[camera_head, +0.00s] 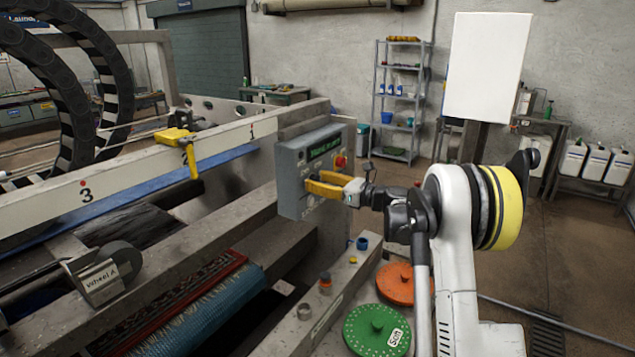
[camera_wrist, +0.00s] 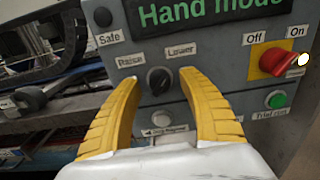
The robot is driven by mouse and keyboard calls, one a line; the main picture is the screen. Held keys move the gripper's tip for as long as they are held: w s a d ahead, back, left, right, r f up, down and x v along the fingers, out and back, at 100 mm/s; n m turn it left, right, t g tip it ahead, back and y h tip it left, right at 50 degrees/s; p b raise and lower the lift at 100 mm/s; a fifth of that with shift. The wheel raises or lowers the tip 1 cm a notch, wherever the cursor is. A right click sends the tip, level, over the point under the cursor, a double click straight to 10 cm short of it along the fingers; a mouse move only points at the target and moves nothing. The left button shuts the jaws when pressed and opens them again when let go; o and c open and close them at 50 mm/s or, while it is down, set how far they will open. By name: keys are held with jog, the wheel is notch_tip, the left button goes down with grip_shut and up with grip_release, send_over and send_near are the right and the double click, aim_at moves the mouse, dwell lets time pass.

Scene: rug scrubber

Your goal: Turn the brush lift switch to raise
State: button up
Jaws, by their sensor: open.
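The brush lift switch (camera_wrist: 158,80) is a round black knob on the grey control box (camera_head: 289,160), between the labels Raise on the left and Lower on the right. I cannot tell clearly which label it points to. In the wrist view my gripper (camera_wrist: 160,76) has its two yellow fingers apart, one on each side of the knob, with nothing held. I cannot tell whether the fingertips touch the panel. In the head view my gripper (camera_head: 309,183) reaches the box face from the right, and its fingers hide the knob.
A red switch on a yellow plate (camera_wrist: 275,62), between Off and On, sits right of the knob. A white button (camera_wrist: 162,118) is below it and a green button (camera_wrist: 276,99) is lower right. A green disc (camera_head: 376,330) and an orange disc (camera_head: 396,283) lie below my arm.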

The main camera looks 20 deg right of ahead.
grip_shut()
